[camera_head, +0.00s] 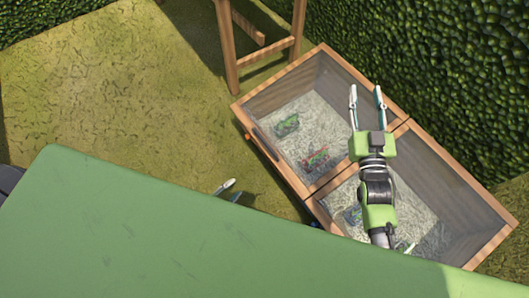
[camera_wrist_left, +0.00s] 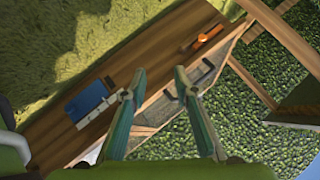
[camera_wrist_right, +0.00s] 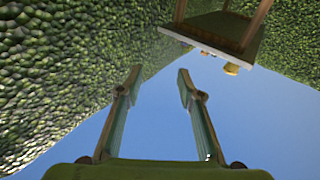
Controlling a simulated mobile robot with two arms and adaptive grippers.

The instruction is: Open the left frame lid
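The left frame (camera_head: 264,147) is a wooden-edged box in the head view, with pale ground and a few small plants inside. Its see-through lid (camera_head: 345,100) looks closed, lying level with the rim. My right gripper (camera_head: 367,90) is open and empty, above the line between the left and right frames; it is also open in the right wrist view (camera_wrist_right: 158,75). My left gripper (camera_head: 229,190) shows only its fingertips, left of the left frame's near edge and apart from it. The left wrist view shows it open and empty (camera_wrist_left: 159,75).
The right frame (camera_head: 485,252) adjoins the left one. A wooden stand (camera_head: 232,60) rises behind it. A hedge (camera_head: 430,60) borders the far side. Grass (camera_head: 120,90) on the left is clear.

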